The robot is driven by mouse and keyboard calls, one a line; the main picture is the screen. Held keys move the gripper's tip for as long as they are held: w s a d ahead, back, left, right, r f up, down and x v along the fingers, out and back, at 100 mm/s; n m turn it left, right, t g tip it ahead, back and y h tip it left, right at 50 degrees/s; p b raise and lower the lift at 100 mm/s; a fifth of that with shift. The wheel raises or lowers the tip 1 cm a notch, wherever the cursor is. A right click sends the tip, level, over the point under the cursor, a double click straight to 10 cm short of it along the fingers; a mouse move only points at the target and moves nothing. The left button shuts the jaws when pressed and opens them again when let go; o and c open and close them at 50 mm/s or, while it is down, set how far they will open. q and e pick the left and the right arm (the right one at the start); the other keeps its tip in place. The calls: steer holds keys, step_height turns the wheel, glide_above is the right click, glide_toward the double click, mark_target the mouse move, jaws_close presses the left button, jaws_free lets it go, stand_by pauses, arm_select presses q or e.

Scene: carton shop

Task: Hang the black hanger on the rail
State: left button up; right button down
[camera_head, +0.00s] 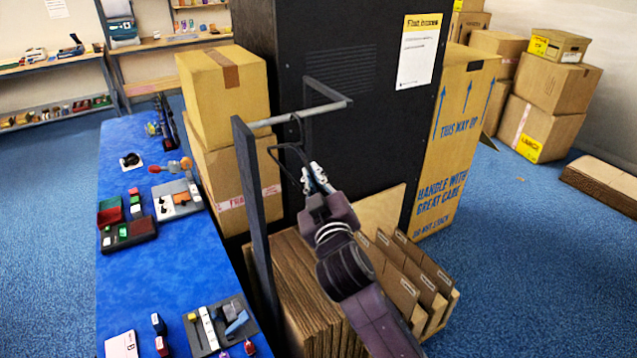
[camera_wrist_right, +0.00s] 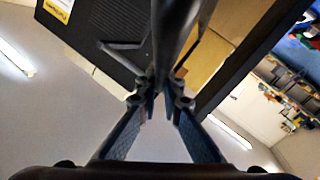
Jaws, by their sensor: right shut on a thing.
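The rail (camera_head: 322,108) is a grey bar at the top of a dark upright post (camera_head: 257,220), beside the blue table. The black hanger (camera_head: 284,148) is just below the bar, with its hook reaching up to the bar in the head view. I cannot tell whether the hook rests over the bar. My right gripper (camera_head: 314,178) is shut on the hanger, to the right of the post and below the bar. In the right wrist view the fingers (camera_wrist_right: 163,105) close around a dark part of the hanger (camera_wrist_right: 172,45). My left gripper is not in view.
A blue table (camera_head: 180,265) with trays and small items lies left of the post. Stacked cartons (camera_head: 225,95) and a black cabinet (camera_head: 375,130) stand behind the rail. Upright cardboard sheets (camera_head: 300,300) stand below my right arm.

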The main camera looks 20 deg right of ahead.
steer(key=shift+w+a, duration=0.25)
steer(key=shift+w, duration=0.85)
steer(key=shift+w+a+f+b, duration=0.15)
steer(key=shift+w+b, duration=0.3)
steer(key=shift+w, duration=0.5)
steer(key=shift+w+a+r+b, duration=0.15)
steer(key=shift+w+b, duration=0.25)
steer(key=shift+w, duration=0.6)
steer(key=shift+w+a+f+b, duration=0.1)
steer(key=shift+w+a+b, duration=0.25)
steer(key=shift+w, duration=0.6)
steer(key=shift+w+f+b, duration=0.2)
steer(key=shift+f+b, duration=0.05)
steer(key=shift+b, duration=0.15)
steer(key=shift+d+f+b, duration=0.1)
steer(key=shift+f+b, duration=0.5)
steer(key=shift+f, duration=0.3)
steer(key=c, duration=2)
jaws_free()
steer(key=shift+s, duration=0.15)
